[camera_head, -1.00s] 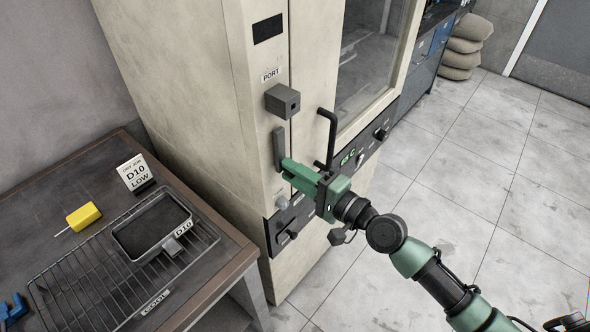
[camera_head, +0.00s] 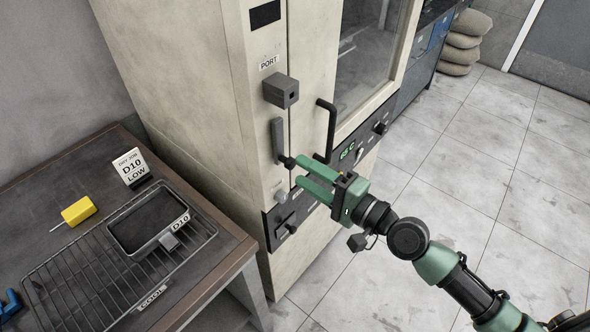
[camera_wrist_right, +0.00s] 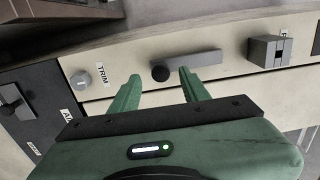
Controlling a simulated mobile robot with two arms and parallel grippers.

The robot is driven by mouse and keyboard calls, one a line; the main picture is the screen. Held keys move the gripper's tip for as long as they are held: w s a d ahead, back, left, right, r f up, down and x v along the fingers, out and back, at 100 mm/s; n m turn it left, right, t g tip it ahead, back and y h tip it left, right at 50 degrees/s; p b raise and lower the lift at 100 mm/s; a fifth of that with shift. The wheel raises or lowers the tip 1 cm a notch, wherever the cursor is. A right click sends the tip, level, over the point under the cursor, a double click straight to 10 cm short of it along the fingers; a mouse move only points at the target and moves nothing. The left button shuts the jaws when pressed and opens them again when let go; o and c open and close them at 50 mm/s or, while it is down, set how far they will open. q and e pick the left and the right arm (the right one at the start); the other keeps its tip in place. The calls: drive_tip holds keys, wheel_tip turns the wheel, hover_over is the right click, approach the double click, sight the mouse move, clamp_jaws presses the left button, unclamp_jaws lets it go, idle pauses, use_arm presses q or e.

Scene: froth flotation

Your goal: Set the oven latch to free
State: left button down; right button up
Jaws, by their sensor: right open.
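The oven (camera_head: 215,120) is a tall cream cabinet with a windowed door. A grey upright plate (camera_head: 277,138) on its front, which seems to be the latch, has a dark round knob (camera_head: 287,161) at its lower end. In the right wrist view the plate (camera_wrist_right: 203,60) lies sideways, with the knob (camera_wrist_right: 160,74) at its left end. My right gripper (camera_head: 298,172) is open and empty, in front of and just below the knob. In the wrist view the knob shows between and beyond the fingertips (camera_wrist_right: 160,79), apart from them. My left gripper is out of view.
A dark door handle (camera_head: 328,130) stands out right of the plate. A box marked PORT (camera_head: 281,91) juts out above, and a TRIM knob (camera_wrist_right: 80,79) is close below. The table (camera_head: 60,177) at left holds a rack with a tray (camera_head: 122,248). The floor at right is clear.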

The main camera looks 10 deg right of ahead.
drive_tip(key=b+v, duration=0.1)
drive_tip(key=v, duration=0.2)
drive_tip(key=shift+s+d, duration=0.2)
drive_tip(key=shift+s, duration=0.05)
